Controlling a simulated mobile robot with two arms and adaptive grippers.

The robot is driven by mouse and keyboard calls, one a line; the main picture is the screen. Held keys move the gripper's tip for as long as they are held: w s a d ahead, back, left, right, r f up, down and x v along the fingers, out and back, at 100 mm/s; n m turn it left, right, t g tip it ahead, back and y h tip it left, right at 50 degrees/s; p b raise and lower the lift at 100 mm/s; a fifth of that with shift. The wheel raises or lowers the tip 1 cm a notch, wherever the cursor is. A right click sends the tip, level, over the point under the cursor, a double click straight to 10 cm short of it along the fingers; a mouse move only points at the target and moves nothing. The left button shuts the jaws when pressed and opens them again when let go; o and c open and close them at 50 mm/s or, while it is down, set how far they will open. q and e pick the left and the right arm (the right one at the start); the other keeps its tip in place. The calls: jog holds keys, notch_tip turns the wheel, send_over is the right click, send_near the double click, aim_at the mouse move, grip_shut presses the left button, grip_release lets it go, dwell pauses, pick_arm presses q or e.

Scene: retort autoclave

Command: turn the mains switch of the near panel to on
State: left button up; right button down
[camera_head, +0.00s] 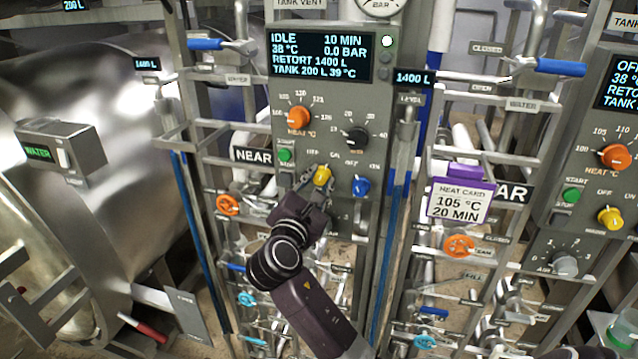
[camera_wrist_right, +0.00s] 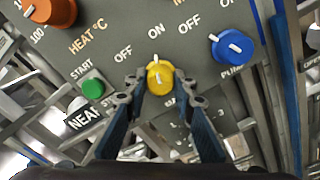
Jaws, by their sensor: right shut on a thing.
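The near panel (camera_head: 345,100) stands upright in the head view with its display lit, reading IDLE. Its yellow mains knob (camera_head: 322,175) sits low on the panel, between the orange heat dial and the blue pump knob. My right gripper (camera_head: 319,188) reaches it from below and is shut on it. In the right wrist view, the two fingers (camera_wrist_right: 160,88) hold the yellow knob (camera_wrist_right: 159,76) from both sides. Its white mark points up, toward the ON label rather than OFF. The lower lettering is partly hidden by the fingers. My left gripper is not in view.
The blue pump knob (camera_head: 360,187) is close on the right. The green start button (camera_head: 285,155) and orange heat dial (camera_head: 298,117) are on the left. Pipes and valve handles surround the panel. A second panel (camera_head: 600,150) stands at the right, beyond a purple-topped heat card (camera_head: 460,199).

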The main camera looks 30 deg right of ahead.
jog(key=shift+m, duration=0.8)
jog(key=c, duration=1.6)
grip_release()
jog(key=v, duration=1.2)
